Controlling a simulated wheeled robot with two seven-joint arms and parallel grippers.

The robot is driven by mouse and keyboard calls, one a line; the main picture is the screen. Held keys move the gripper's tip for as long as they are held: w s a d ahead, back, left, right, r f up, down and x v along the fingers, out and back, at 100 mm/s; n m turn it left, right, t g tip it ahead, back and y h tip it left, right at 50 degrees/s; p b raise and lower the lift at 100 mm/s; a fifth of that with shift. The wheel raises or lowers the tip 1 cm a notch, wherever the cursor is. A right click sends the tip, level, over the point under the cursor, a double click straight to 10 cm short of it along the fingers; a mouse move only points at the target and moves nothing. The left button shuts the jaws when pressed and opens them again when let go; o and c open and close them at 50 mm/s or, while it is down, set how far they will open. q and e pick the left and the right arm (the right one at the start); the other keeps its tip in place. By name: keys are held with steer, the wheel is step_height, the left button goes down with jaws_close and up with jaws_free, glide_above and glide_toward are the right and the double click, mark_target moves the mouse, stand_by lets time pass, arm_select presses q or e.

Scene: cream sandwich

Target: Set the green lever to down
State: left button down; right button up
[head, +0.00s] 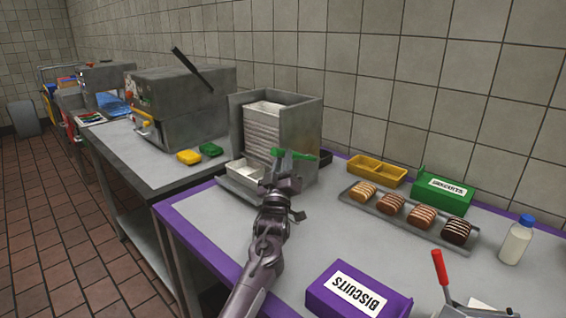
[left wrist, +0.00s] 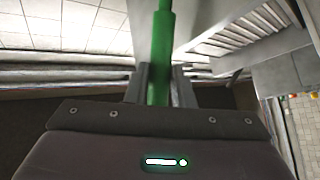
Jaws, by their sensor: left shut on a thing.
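The green lever (head: 296,154) is at the front of the grey dispenser (head: 303,120), which holds a tall stack of pale slabs (head: 262,128). In the head view it looks roughly level, though part of it is hidden by my gripper. My left gripper (head: 282,161) is shut on the lever, reaching from the front. In the left wrist view the green lever (left wrist: 159,60) runs between the two fingers (left wrist: 158,85), toward the top of the picture. My right gripper is not in view.
A white tray (head: 244,171) sits at the dispenser's foot. To the right are a yellow tray (head: 376,171), a green biscuits box (head: 443,190), a rack of cakes (head: 348,196) and a bottle (head: 517,240). A purple biscuits box (head: 322,299) and a red lever (head: 440,268) are in front.

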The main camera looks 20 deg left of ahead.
arm_select(q)
steer(key=c, duration=1.5)
jaws_free()
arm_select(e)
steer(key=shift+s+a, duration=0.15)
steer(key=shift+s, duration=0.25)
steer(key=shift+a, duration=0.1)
